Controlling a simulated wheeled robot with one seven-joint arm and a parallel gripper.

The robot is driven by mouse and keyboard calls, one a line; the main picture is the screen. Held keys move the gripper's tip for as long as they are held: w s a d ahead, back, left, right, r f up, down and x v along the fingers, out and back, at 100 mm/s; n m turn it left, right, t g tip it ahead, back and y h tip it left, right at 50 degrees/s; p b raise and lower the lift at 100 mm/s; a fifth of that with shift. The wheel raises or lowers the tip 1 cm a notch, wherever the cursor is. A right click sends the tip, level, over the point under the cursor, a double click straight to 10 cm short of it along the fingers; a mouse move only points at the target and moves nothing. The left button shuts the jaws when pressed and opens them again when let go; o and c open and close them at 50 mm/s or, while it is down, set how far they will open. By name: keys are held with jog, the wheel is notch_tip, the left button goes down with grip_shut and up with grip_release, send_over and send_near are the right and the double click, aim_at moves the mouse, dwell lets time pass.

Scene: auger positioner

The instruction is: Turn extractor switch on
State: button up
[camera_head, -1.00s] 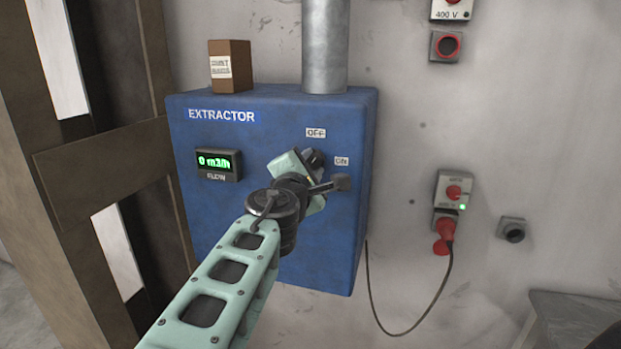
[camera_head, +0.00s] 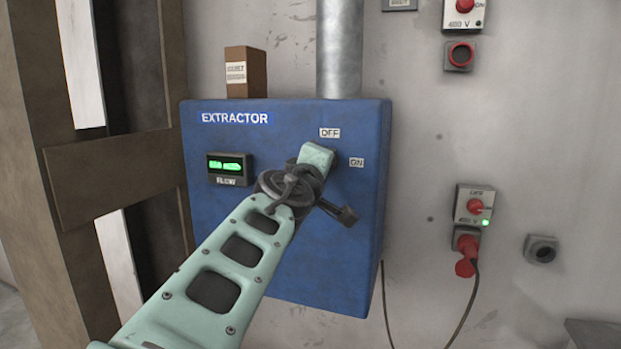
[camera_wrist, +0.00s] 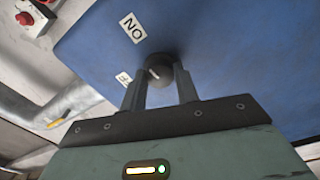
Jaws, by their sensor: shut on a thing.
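The blue extractor box (camera_head: 290,250) hangs on the wall, with an OFF label (camera_head: 330,132) and an ON label (camera_head: 356,162) on its front. The dark round switch knob (camera_wrist: 158,64) shows in the wrist view, with a pale mark on its face. My gripper (camera_wrist: 160,84) is shut on the knob, one finger on each side. The ON label (camera_wrist: 132,28) lies just beyond the knob there, and the other label is partly hidden by a finger. In the head view my arm and wrist hide the knob. The green flow display (camera_head: 230,168) is lit but blurred.
A metal duct (camera_head: 339,50) rises from the box top, beside a small brown carton (camera_head: 246,72). Wooden beams (camera_head: 110,180) stand to the left. A red plug and cable (camera_head: 466,252) hang on the wall to the right.

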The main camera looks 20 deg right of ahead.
jog(key=shift+f+m+b, duration=0.1)
jog(key=shift+m+b, duration=0.4)
jog(key=shift+m, duration=0.3)
jog(key=o, duration=1)
jog(key=shift+c, duration=0.2)
